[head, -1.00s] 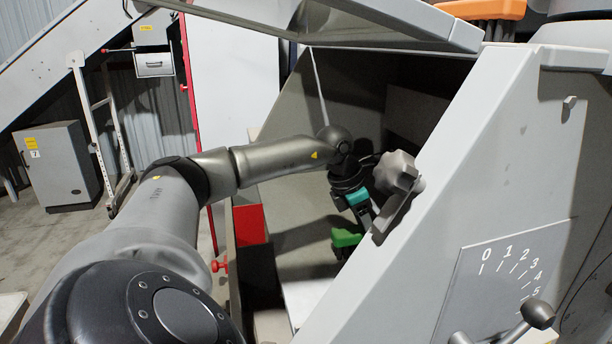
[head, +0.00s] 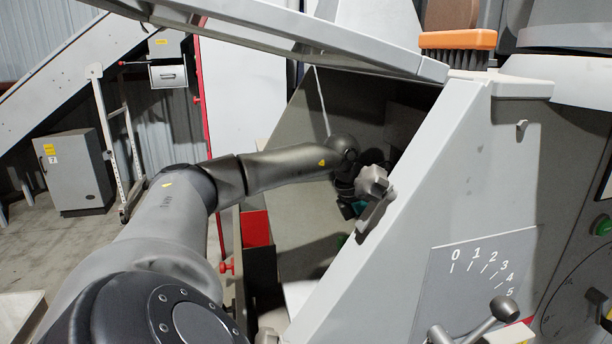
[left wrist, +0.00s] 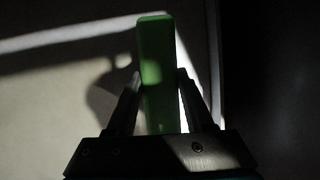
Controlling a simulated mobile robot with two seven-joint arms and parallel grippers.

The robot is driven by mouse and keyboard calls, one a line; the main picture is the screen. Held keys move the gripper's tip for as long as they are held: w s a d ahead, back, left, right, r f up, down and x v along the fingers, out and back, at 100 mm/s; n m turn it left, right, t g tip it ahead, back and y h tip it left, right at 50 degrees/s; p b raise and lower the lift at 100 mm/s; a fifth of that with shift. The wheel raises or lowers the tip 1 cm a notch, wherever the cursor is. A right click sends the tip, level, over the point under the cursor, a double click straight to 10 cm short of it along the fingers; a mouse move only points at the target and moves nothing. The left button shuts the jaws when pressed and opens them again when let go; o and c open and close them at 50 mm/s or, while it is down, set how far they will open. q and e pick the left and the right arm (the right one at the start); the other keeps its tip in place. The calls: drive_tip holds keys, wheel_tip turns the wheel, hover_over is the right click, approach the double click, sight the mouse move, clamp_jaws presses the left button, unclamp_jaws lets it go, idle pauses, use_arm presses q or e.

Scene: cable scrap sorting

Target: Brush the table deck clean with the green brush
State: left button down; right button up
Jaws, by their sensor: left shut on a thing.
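The green brush (left wrist: 152,62) shows in the left wrist view, between the two fingers of my left gripper (left wrist: 158,100). The fingers are shut on it. Its green body points away from the gripper over a pale surface (left wrist: 60,95) crossed by shadow bands; I cannot tell whether the brush touches it. The brush is hidden there. My right gripper is not in view.
A raised lid (head: 300,40) hangs above. An orange brush (head: 458,40) lies on top. A red block (head: 255,228) is below the arm.

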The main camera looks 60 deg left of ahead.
use_arm(q)
drive_tip(key=shift+d+r+p, duration=0.1)
drive_tip(key=shift+r+p, duration=1.35)
drive_tip(key=shift+r, duration=0.8)
drive_tip(key=shift+f, duration=0.1)
